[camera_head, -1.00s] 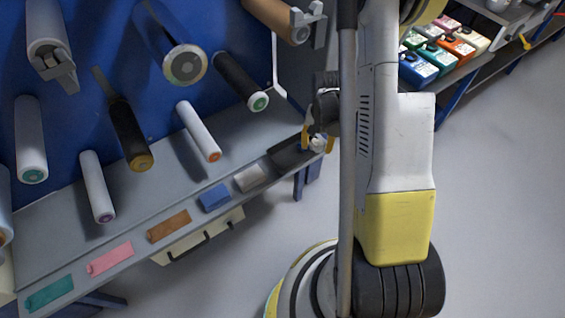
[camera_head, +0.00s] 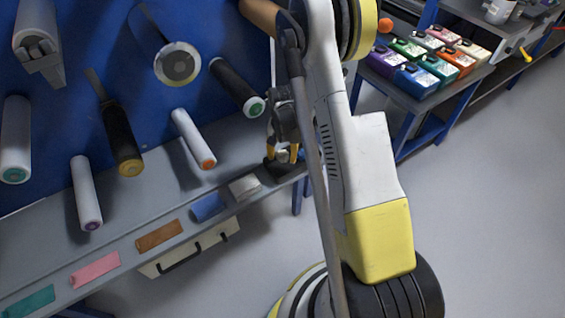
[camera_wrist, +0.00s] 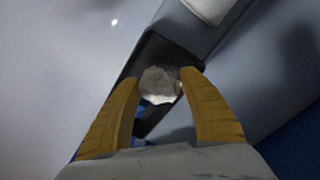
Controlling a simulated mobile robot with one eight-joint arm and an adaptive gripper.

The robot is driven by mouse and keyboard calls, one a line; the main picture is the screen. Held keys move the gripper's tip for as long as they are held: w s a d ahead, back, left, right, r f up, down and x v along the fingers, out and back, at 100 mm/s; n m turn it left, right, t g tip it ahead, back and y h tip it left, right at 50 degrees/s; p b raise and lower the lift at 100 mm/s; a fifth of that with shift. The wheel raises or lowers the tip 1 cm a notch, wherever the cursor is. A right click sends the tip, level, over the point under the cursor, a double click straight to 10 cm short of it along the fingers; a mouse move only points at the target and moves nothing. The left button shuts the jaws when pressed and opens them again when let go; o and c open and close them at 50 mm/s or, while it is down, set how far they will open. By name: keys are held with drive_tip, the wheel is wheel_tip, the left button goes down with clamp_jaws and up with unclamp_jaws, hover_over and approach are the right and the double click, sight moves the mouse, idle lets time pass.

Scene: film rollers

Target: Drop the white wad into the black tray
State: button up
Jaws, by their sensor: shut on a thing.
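The white wad (camera_wrist: 158,84) is crumpled and sits between the yellow fingertips of my gripper (camera_wrist: 160,76) in the wrist view. My gripper is shut on it. The black tray (camera_wrist: 152,48) lies beneath the wad, with its dark rim showing around the fingers. Some blue material (camera_wrist: 148,106) shows inside or beside the tray, partly hidden by the fingers. In the head view my gripper (camera_head: 284,150) hangs low over the black tray (camera_head: 274,166) at the right end of the shelf. The gap between wad and tray floor is hard to judge.
Rollers stick out of the blue panel above, one black roller (camera_head: 237,87) near my arm. Open floor lies right.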

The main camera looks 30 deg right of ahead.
drive_tip(key=shift+f+b, duration=0.45)
drive_tip(key=shift+f, duration=0.9)
drive_tip(key=shift+f, duration=0.6)
drive_tip(key=o, duration=0.5)
drive_tip(key=shift+r, duration=0.1)
